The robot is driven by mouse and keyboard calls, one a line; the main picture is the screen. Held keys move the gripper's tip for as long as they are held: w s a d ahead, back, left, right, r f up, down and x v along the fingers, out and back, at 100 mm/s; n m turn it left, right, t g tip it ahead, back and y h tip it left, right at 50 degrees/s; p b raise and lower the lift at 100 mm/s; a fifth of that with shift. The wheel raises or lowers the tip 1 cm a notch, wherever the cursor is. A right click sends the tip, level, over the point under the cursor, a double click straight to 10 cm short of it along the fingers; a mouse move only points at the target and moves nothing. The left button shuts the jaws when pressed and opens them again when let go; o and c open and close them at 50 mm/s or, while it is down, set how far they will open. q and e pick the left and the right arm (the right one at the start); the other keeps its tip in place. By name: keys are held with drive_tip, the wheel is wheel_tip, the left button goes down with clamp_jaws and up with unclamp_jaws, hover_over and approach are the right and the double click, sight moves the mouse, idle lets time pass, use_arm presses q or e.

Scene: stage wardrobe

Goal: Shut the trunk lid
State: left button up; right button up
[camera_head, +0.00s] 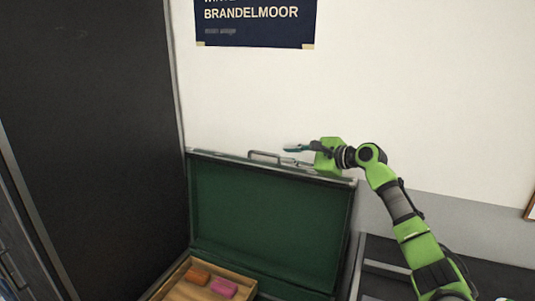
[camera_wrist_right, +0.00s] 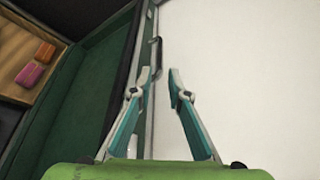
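The trunk lid (camera_head: 270,215) stands open and upright, its dark green lining facing me. A metal handle (camera_head: 265,154) is on its top edge, and it also shows in the wrist view (camera_wrist_right: 157,50). My right gripper (camera_head: 288,155) is at the lid's top edge, just right of the handle. In the right wrist view the two teal fingers (camera_wrist_right: 160,75) are apart with nothing held between them. The left finger overlaps the lid's edge (camera_wrist_right: 151,25); I cannot tell whether it touches. My left gripper is out of view.
A wooden tray (camera_head: 180,291) in the trunk holds an orange block (camera_head: 197,276) and a pink block (camera_head: 224,287). A dark panel (camera_head: 95,120) stands on the left. A white wall (camera_head: 420,90) with a dark blue poster (camera_head: 255,25) is behind the lid.

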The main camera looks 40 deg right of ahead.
sight(268, 154)
drive_tip(key=x, duration=0.3)
drive_tip(key=shift+w+d+p, duration=0.15)
drive_tip(key=shift+w+p, duration=0.2)
drive_tip(key=shift+w, duration=0.05)
drive_tip(key=x, duration=0.5)
drive_tip(key=shift+f+p, duration=0.15)
drive_tip(key=shift+p, duration=0.25)
drive_tip(key=shift+w+f, duration=0.2)
drive_tip(key=shift+w, duration=0.35)
drive_tip(key=shift+a, duration=0.25)
use_arm(q)
drive_tip(key=shift+w+d+r, duration=0.35)
drive_tip(key=shift+w+r, duration=0.1)
drive_tip(key=shift+r, duration=0.1)
drive_tip(key=shift+w+d+r, duration=0.3)
drive_tip(key=shift+w+r, duration=0.1)
drive_tip(key=shift+r, duration=0.1)
use_arm(e)
clamp_jaws()
